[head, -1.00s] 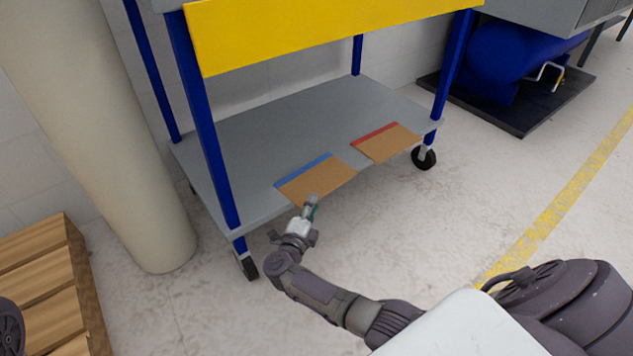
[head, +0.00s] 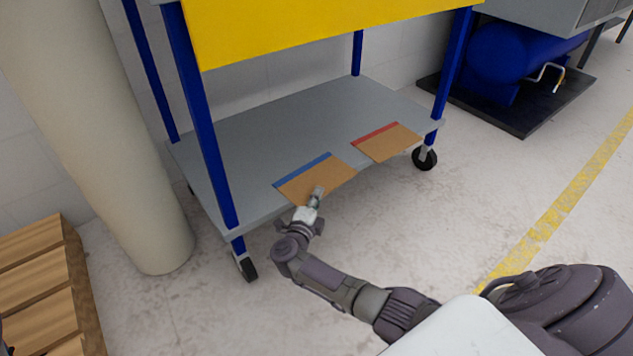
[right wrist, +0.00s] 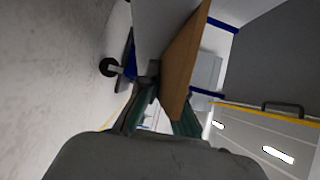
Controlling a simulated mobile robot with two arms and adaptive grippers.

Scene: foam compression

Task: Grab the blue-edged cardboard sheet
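The blue-edged cardboard sheet (head: 300,184) lies flat on the lower shelf of the cart, with its near edge at the shelf's front. Its blue strip is on the far side. My right gripper (head: 318,190) is at the sheet's near edge, and its tip overlaps the sheet in the head view. In the right wrist view the brown sheet (right wrist: 184,60) runs down between the two green-grey fingers (right wrist: 163,115) of this gripper. The fingers stand apart, and a gap shows beside the sheet. My left gripper is out of view.
A red-edged cardboard sheet (head: 388,146) lies to the right on the same grey shelf (head: 270,125). Blue cart legs (head: 205,120) and a yellow panel (head: 320,25) frame the shelf. A pillar (head: 120,150) and wooden pallet (head: 40,280) stand at left.

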